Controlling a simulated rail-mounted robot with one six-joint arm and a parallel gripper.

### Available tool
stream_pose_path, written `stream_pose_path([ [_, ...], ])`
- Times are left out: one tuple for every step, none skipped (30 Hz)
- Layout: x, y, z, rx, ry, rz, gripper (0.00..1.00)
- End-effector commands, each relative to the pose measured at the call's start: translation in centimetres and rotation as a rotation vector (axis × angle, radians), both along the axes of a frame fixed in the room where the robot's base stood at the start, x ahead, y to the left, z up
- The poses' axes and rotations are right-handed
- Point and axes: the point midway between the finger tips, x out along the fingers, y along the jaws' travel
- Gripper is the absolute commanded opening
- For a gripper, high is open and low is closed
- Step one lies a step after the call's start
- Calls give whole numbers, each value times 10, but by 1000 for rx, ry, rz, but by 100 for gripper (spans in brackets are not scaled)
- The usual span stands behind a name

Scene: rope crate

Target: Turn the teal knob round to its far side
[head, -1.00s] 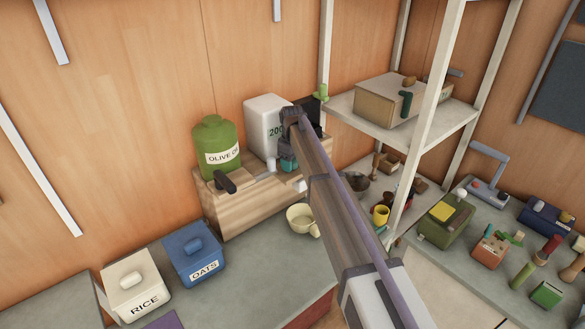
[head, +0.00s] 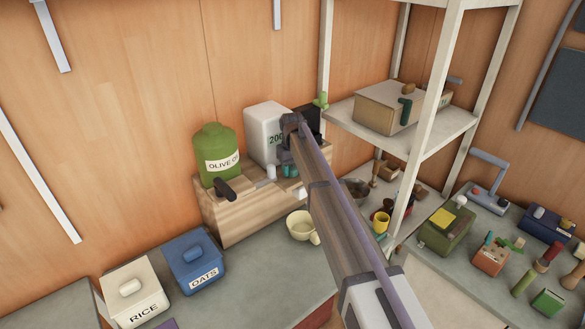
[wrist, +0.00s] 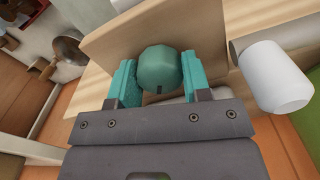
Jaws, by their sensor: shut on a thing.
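The teal knob (wrist: 160,68) is a faceted round knob on the wooden board (wrist: 105,45) of a box, with a small dark mark on its lower edge in the wrist view. My gripper (wrist: 158,77) has its two teal fingers on either side of the knob, shut on it.
A white cylinder (wrist: 272,78) sticks out close to the right finger. A black handle (head: 225,188) is further left. A green olive oil jar (head: 217,155) and a white canister (head: 265,130) stand on the box. A cream cup (head: 300,226) is below; shelf posts (head: 415,135) are right.

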Motion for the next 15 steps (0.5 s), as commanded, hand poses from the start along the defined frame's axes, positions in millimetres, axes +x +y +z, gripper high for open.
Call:
stream_pose_path([
  [-1,0,-1,0,0,-67,11],
  [-1,0,-1,0,0,-97,11],
  [-1,0,-1,0,0,-121,11],
  [-1,0,-1,0,0,-128,11],
  [-1,0,-1,0,0,-130,11],
  [-1,0,-1,0,0,-128,11],
  [-1,0,-1,0,0,-128,11],
  [-1,0,-1,0,0,-127,11],
  [-1,0,-1,0,0,-127,11],
  [-1,0,-1,0,1,-130,11],
  [-1,0,-1,0,1,-142,11],
  [-1,0,-1,0,1,-181,11],
  [-1,0,-1,0,1,-228,11],
  [-1,0,-1,0,1,-291,11],
  [-1,0,-1,0,1,-388,11],
])
